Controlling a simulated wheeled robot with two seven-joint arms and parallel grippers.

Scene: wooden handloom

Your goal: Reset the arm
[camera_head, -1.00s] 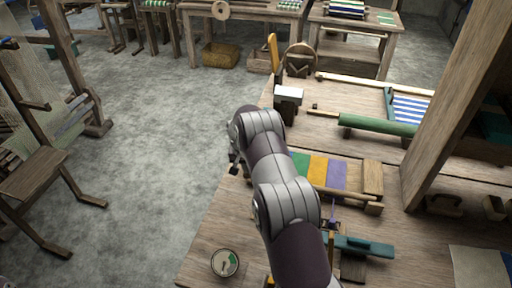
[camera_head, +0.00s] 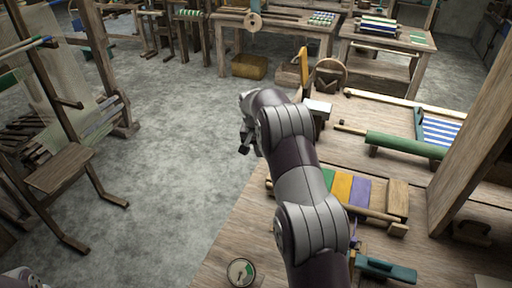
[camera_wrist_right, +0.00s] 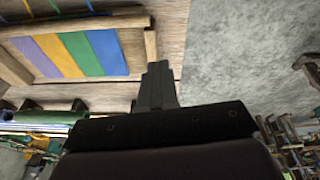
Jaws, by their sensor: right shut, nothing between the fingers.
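My right arm (camera_head: 300,165) reaches up from the bottom of the head view, over the near edge of the wooden table. My right gripper (camera_head: 244,149) is at its far end, over the grey floor just left of the table. In the right wrist view the gripper (camera_wrist_right: 156,75) is shut and empty, with its fingers together. A small piece of my left arm (camera_head: 22,279) shows at the bottom left corner of the head view; its gripper is out of the picture.
The table (camera_head: 225,240) holds a framed striped panel (camera_head: 345,188), a green roller (camera_head: 405,145), a teal tool (camera_head: 385,270) and a round dial (camera_head: 241,271). A wooden post (camera_head: 475,150) stands at the right. A loom (camera_head: 60,180) stands at the left. The floor (camera_head: 180,150) between is clear.

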